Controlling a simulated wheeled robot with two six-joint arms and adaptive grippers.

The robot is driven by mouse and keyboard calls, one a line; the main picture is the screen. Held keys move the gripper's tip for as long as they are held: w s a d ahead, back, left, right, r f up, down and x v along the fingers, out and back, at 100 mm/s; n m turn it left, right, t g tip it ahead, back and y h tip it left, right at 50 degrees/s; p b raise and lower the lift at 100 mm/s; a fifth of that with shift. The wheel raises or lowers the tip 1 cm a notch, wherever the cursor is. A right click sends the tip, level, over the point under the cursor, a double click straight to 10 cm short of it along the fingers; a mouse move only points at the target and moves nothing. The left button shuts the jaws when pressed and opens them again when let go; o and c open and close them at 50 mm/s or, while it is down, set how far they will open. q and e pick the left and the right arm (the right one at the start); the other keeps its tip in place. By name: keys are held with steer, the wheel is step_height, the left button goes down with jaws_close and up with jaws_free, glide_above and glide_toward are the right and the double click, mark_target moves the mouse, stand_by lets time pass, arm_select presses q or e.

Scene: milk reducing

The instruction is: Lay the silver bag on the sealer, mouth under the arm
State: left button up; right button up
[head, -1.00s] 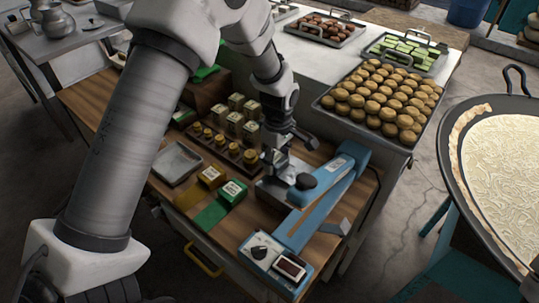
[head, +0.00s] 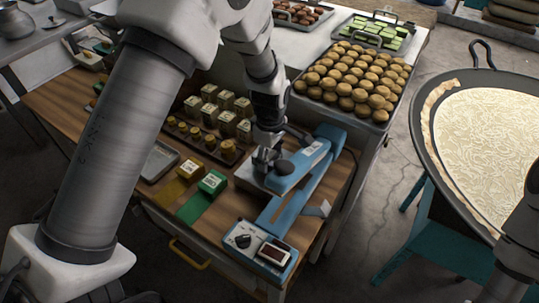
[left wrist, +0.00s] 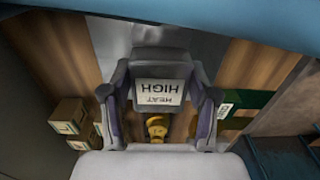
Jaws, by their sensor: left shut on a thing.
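My left gripper (head: 266,163) is just beside the blue sealer (head: 290,212), on its left side near the dark knob (head: 284,167). It is shut on the silver bag (head: 249,177), which shows as a flat grey piece low at the sealer's left side. Much of the bag is hidden by the gripper. In the left wrist view, the gripper (left wrist: 160,112) has a white "HIGH HEAT" label between its fingers, with grey silver material (left wrist: 190,42) beyond. I cannot tell whether the bag's mouth is under the sealer arm (head: 318,153).
Yellow (head: 190,169) and green (head: 212,182) labelled blocks sit left of the sealer on the wooden table. Behind them are small jars (head: 205,140) and boxes (head: 226,100). A tray of buns (head: 350,80) is behind. A large pan (head: 480,150) stands at right.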

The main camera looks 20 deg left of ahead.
arm_select(q)
steer(key=shift+f, duration=0.45)
stand_by(0.3)
steer(key=o, duration=1.3)
steer(key=shift+c, duration=0.2)
steer(key=shift+r, duration=0.1)
